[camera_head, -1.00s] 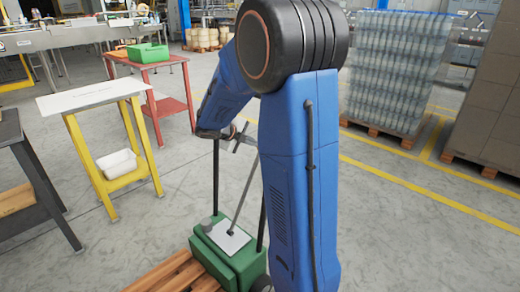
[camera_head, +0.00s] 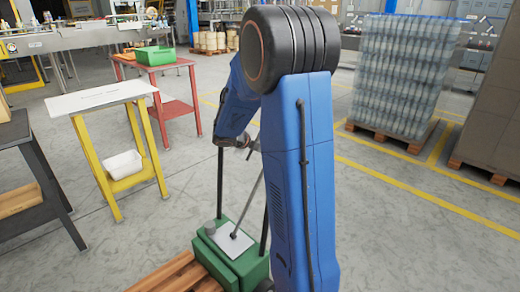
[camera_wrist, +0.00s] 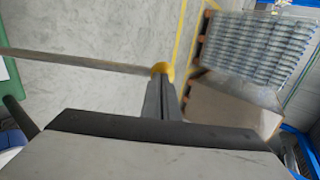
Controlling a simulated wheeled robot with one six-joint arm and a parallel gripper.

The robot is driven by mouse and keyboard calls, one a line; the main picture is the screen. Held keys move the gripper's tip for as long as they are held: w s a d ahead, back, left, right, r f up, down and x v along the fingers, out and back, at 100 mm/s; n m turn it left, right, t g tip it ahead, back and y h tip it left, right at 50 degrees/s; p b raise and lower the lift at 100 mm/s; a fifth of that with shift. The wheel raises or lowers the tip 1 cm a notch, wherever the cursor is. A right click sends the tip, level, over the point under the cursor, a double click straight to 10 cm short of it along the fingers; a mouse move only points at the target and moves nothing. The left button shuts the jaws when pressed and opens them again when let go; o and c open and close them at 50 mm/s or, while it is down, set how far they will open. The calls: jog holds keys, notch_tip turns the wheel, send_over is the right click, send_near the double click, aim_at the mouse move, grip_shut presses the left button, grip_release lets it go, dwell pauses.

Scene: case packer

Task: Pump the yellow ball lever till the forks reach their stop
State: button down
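The yellow ball (camera_wrist: 162,69) is at the end of a thin grey lever rod (camera_wrist: 80,60), which runs in from the left of the wrist view. My gripper (camera_wrist: 163,82) has its fingers close together at the ball and appears shut on it. In the head view the lever rod (camera_head: 249,203) leans up and right from a pale plate on the green pump unit (camera_head: 245,267). Black uprights (camera_head: 220,183) stand beside it. My blue arm hides the ball and my gripper there. The forks cannot be made out; wooden slats (camera_head: 170,273) show beside the pump unit.
A yellow-legged table (camera_head: 95,99) with a white bin (camera_head: 123,165) stands left, and a red table (camera_head: 170,68) with a green crate (camera_head: 154,55) behind it. A wrapped pallet load (camera_head: 405,75) and stacked cartons (camera_head: 500,110) stand right. Floor between is clear.

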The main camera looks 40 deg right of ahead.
jog(key=x, duration=0.7)
jog(key=shift+d+f, duration=0.2)
jog(key=shift+d, duration=0.05)
jog(key=f+x, duration=0.1)
jog(key=x, duration=0.9)
jog(key=shift+a, duration=0.3)
jog(key=shift+s+a, duration=0.1)
jog(key=a+r, duration=0.2)
jog(key=r, duration=0.1)
jog(key=a+r, duration=0.3)
jog(key=r, duration=0.1)
jog(key=s+a+r, duration=0.1)
jog(key=a+r, duration=0.2)
jog(key=shift+a+r, duration=0.15)
jog(key=shift+r, duration=0.25)
jog(key=shift+w, duration=0.1)
dwell(0.3)
